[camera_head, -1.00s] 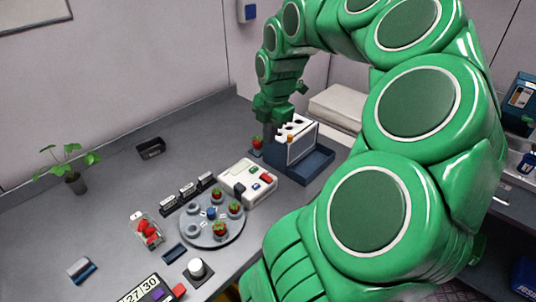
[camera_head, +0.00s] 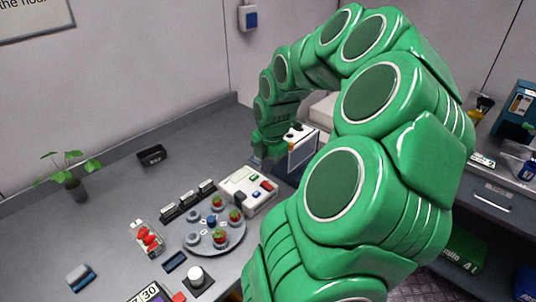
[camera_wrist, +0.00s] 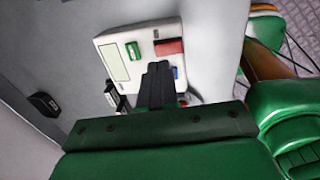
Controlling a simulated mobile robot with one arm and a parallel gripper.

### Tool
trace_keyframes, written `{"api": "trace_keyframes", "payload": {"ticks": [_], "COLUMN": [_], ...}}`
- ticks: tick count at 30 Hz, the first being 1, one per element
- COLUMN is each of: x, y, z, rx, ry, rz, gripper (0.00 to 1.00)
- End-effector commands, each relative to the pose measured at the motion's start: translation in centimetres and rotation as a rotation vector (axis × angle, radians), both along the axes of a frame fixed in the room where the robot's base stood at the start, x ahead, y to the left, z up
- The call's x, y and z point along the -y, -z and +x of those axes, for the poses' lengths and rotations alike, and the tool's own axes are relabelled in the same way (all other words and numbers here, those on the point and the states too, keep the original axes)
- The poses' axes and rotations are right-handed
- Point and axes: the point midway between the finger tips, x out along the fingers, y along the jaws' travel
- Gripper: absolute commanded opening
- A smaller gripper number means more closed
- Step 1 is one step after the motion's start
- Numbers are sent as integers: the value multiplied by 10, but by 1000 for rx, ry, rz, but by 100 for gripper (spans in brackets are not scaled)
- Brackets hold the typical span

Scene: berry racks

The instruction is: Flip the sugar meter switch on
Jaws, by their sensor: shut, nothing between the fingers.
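A white instrument box (camera_head: 232,183) stands on the grey bench, right of the round plate. It has a pale display, a green part (camera_head: 253,180), a red block (camera_head: 268,186) and a small blue part; no name is readable. The wrist view shows its face (camera_wrist: 108,42) with the green part (camera_wrist: 133,50), the red block (camera_wrist: 169,47) and the blue part (camera_wrist: 176,73). My gripper (camera_wrist: 159,66) is shut and empty, its dark fingers overlapping the box's lower face in that view. I cannot tell whether they touch it.
A blue-and-white box (camera_head: 302,150) stands just behind my wrist. A grey round plate (camera_head: 232,243) holds strawberries, beside small black holders (camera_head: 187,198) and a clear strawberry punnet (camera_head: 147,238).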

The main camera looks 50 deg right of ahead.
Motion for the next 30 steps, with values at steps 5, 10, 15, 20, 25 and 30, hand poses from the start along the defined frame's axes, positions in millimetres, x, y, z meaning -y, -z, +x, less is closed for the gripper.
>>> {"api": "trace_keyframes", "payload": {"ticks": [5, 10, 15, 20, 25, 30], "x": [0, 0, -1, -1, 0, 0], "y": [26, 41, 47, 48, 48, 50], "z": [3, 5, 6, 7, 7, 8], "rx": [-4, -1, -1, 0, 0, -18], "ry": [0, -1, -1, -1, -1, -1], "rz": [3, 1, 2, 1, 1, 1], "gripper": [0, 0, 0, 0, 0, 0]}}
